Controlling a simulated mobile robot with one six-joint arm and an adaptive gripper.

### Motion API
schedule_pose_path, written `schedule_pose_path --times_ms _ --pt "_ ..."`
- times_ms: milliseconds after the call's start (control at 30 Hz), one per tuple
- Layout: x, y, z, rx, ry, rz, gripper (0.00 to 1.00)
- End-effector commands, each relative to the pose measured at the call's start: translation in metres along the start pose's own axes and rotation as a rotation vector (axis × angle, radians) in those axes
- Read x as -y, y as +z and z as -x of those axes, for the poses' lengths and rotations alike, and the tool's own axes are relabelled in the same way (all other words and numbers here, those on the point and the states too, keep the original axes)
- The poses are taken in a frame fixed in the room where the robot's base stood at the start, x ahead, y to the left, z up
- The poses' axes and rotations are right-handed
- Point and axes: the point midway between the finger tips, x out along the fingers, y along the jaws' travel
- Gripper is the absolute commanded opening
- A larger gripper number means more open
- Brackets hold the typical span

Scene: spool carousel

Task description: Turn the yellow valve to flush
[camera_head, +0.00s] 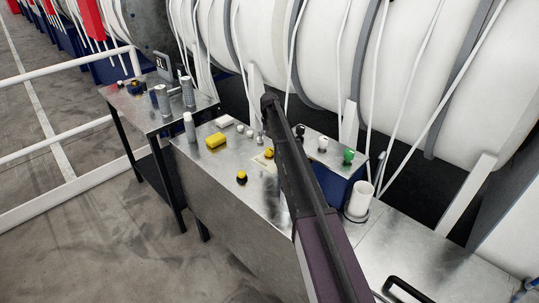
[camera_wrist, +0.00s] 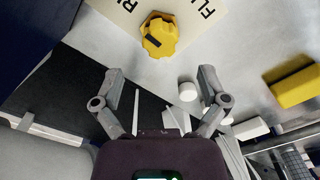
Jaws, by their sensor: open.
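The yellow valve (camera_wrist: 163,31) is a lobed knob with a dark bar on its left part, in the wrist view. It sits on a pale label plate (camera_wrist: 181,11) with cut-off lettering, "RU" at the left and "FLU" at the right. I cannot tell exactly which word the bar points to. In the head view the valve (camera_head: 269,153) is small on the metal bench, beside my arm. My gripper (camera_wrist: 160,73) is open and empty, its fingers spread wide; the valve lies beyond the fingertips, apart from them. In the head view my gripper cannot be made out.
A yellow block (camera_head: 216,141), a yellow-and-black knob (camera_head: 242,177) and a grey cylinder (camera_head: 189,127) stand on the bench. A blue box (camera_head: 338,188) with knobs and a white cup (camera_head: 360,198) are at the right. Large white spools rise behind.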

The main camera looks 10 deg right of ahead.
Motion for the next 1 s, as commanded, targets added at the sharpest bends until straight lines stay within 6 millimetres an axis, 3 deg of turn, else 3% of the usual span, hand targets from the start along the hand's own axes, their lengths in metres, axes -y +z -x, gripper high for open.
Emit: schedule_pose_path --times_ms 600,1000 --pt "-0.001 0.000 -0.050 0.000 0.000 -0.001 0.93" --pt "-0.002 0.000 -0.061 0.000 0.000 -0.002 0.93"
